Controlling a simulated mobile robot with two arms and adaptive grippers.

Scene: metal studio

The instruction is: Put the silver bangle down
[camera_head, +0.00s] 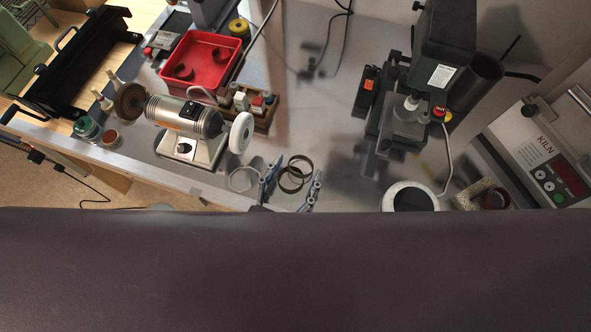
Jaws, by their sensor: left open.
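A thin pale silver ring (230,181), which looks like the silver bangle, lies on the grey bench top near the front edge, right of the bench grinder. My left gripper (291,184) is beside it on the right, its blue-grey fingers spread open. Between the fingers are two overlapping dark brass-coloured rings (281,183). I cannot tell whether the fingers touch them. The gripper's base is hidden behind the dark mass across the lower picture. My right gripper does not show.
The bench grinder (185,117) and a wooden block with small items (263,121) stand to the left and behind. A red tray (203,60) is farther back. A dark green press (440,60), a white-rimmed round vessel (410,190) and a kiln (545,150) are right. Bench between is clear.

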